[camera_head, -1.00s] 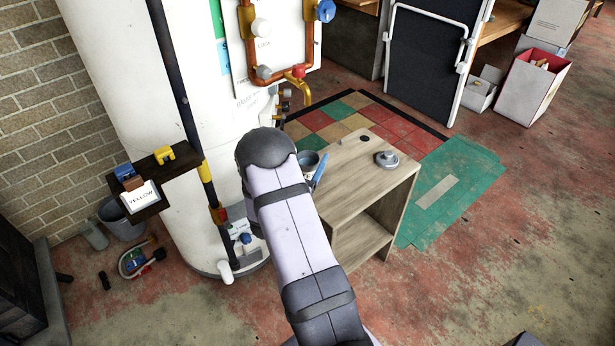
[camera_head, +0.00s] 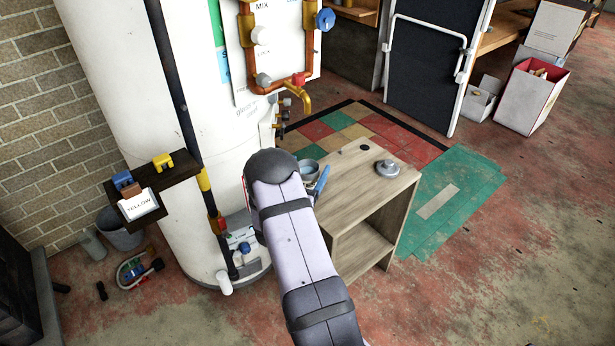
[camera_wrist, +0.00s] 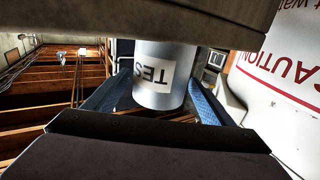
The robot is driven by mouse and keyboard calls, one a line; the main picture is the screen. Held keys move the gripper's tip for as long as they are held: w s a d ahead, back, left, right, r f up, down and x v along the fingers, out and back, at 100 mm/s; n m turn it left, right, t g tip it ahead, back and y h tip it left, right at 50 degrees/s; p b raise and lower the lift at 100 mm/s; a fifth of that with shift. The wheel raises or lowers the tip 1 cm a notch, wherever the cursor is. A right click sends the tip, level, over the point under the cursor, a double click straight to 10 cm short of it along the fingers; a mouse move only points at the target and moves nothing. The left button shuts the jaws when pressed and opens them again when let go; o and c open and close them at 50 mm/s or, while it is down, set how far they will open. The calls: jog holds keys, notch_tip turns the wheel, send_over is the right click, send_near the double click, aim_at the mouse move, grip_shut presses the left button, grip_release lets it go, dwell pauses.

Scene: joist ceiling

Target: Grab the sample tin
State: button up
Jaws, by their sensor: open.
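The sample tin (camera_wrist: 165,92) is a pale grey cylinder with a white label reading "TES", shown upside down in the wrist view. My gripper is open; I cannot tell whether a finger touches the tin. In the head view the round grey top of the tin (camera_head: 308,167) shows beside the blue finger, at the left edge of the wooden cabinet (camera_head: 345,188). My arm hides its lower part.
A grey knobbed disc (camera_head: 387,168) and a small dark round spot (camera_head: 365,147) are on the cabinet top. A white tank (camera_head: 215,150) with a copper pipe and tap (camera_head: 299,85) stands close on the left. A shelf (camera_head: 150,185) with a "YELLOW" card sticks out farther left.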

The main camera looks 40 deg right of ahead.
aim_at(312, 161)
jog(key=shift+x, duration=1.85)
jog(key=shift+r, duration=0.1)
jog(key=c, duration=1.4)
